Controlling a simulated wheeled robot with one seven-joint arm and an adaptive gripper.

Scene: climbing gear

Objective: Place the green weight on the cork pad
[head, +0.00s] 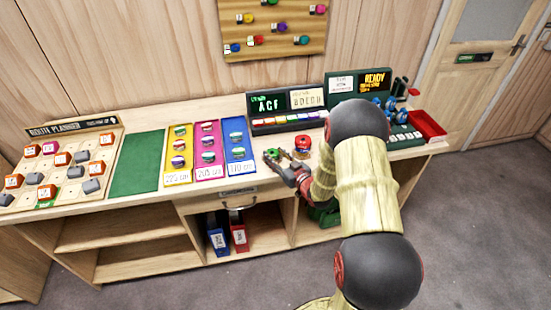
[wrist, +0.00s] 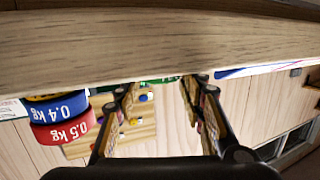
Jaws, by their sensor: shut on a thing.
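In the head view, my gripper (head: 276,160) is low over the right-middle of the desk. A small green thing, seemingly the green weight (head: 272,154), shows at its fingertips, and the jaws are shut on it. The wrist view is upside down. There, my two fingers (wrist: 160,90) stand apart, and the green weight cannot be made out clearly between them. I cannot pick out the cork pad with certainty in either view.
A red 0.5 kg weight (wrist: 62,132) rests on a blue 0.4 kg weight (wrist: 58,107), close beside my gripper. Yellow (head: 178,178), magenta (head: 208,172) and blue cards (head: 238,166) with coloured pieces lie to the left. A green mat (head: 136,165) is bare. Display boxes (head: 285,128) stand behind.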

